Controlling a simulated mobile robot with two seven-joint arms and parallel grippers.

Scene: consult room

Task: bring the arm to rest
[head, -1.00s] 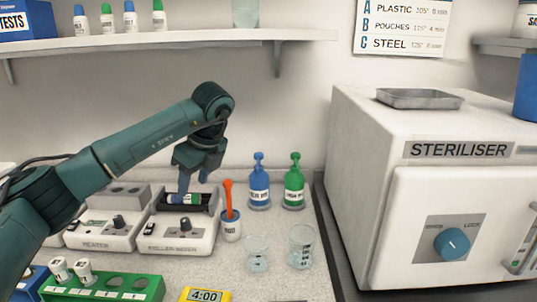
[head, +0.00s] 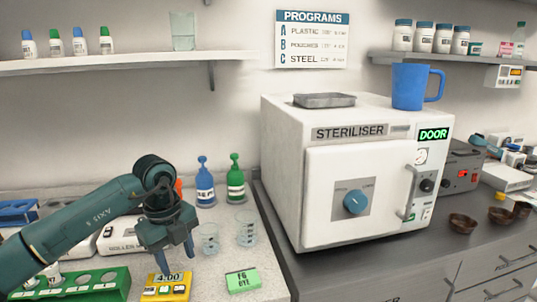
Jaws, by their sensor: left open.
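My left arm comes in from the left, and my left gripper (head: 177,265) points down with its fingers apart and nothing between them. It hangs over or just behind the yellow timer (head: 168,287), which reads 4:00. I cannot tell whether a fingertip touches the timer. My right gripper is not in view.
Two glass beakers (head: 246,228) and blue and green pump bottles (head: 236,180) stand right of my gripper. A green box (head: 242,281) lies in front. The roller mixer (head: 118,236) is partly behind my arm. The white steriliser (head: 320,215) stands on the dark counter.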

